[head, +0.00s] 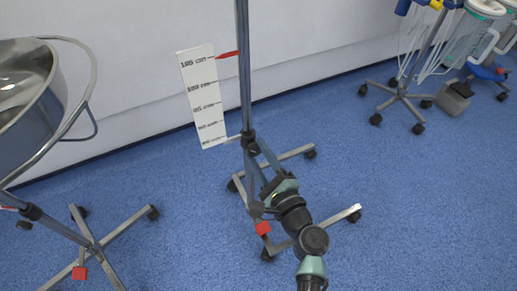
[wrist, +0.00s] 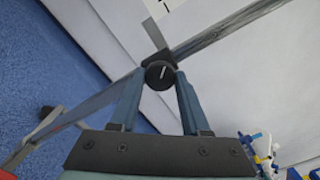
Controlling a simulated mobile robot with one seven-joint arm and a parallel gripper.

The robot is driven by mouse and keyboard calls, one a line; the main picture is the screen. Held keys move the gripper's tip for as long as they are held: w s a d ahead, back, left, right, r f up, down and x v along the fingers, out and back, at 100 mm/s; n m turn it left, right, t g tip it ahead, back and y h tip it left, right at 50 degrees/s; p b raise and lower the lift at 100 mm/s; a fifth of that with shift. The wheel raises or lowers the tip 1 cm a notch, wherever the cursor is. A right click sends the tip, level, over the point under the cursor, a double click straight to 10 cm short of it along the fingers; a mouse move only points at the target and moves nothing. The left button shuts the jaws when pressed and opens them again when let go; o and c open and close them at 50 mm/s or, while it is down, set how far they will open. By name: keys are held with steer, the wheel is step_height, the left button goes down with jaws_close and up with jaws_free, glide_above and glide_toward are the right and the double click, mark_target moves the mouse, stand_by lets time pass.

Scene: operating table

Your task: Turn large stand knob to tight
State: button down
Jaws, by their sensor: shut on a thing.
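The stand (head: 245,70) is a grey upright pole on a wheeled base in the middle of the head view. Its large knob (wrist: 160,76) is round and black with a short white mark, tilted slightly right of upright in the wrist view. My gripper (wrist: 159,80) has its two blue fingers closed on either side of the knob, touching it. In the head view my gripper (head: 256,154) reaches the stand from the front, just below a black collar (head: 249,141) on the pole. The knob's face cannot be made out there.
A white height scale (head: 203,97) is beside the pole, with a red pointer (head: 228,54) near 105 cm. A steel basin (head: 30,105) on a wheeled stand is at left. Another wheeled stand (head: 404,93) is at back right. Blue floor is open at right.

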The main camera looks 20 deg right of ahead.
steer(key=m+p, duration=0.1)
steer(key=m, duration=0.2)
steer(key=shift+r+m+p, duration=0.15)
steer(key=shift+m+p, duration=1.25)
steer(key=shift+m, duration=1)
steer(key=shift+c, duration=1.9)
jaws_free()
steer(key=s+p, duration=0.3)
steer(key=s, duration=1)
steer(key=shift+d, duration=0.15)
